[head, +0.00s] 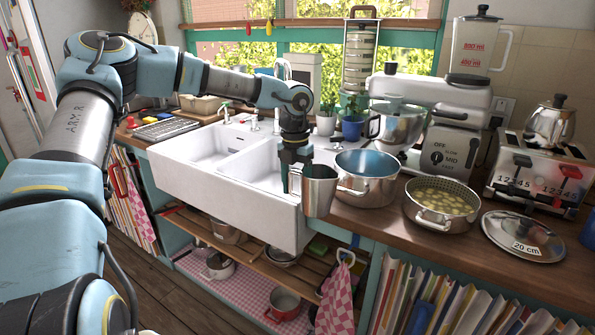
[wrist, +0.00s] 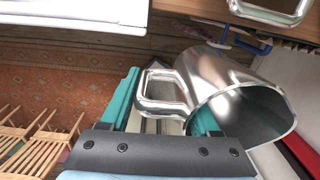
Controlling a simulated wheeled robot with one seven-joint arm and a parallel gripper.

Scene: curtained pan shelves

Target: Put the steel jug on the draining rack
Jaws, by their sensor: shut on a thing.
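The steel jug (head: 320,192) is a plain metal cup with a looped handle. My gripper (head: 291,175) is shut on the handle and holds the jug at the sink's right end, by the counter's front edge. In the wrist view the jug (wrist: 240,95) is at the right, its open mouth towards the lower right, and its handle lies between my teal fingers (wrist: 163,105). A flat, grey, ribbed rack (head: 166,129), which looks like the draining rack, lies on the counter left of the sink. My gripper is well to the right of it.
The white double sink (head: 275,200) lies between the jug and the rack. A steel pot (head: 367,190) stands close right of the jug, with a pan of food (head: 440,215) and a lid (head: 523,237) beyond. Plants and a mixer (head: 445,115) stand behind.

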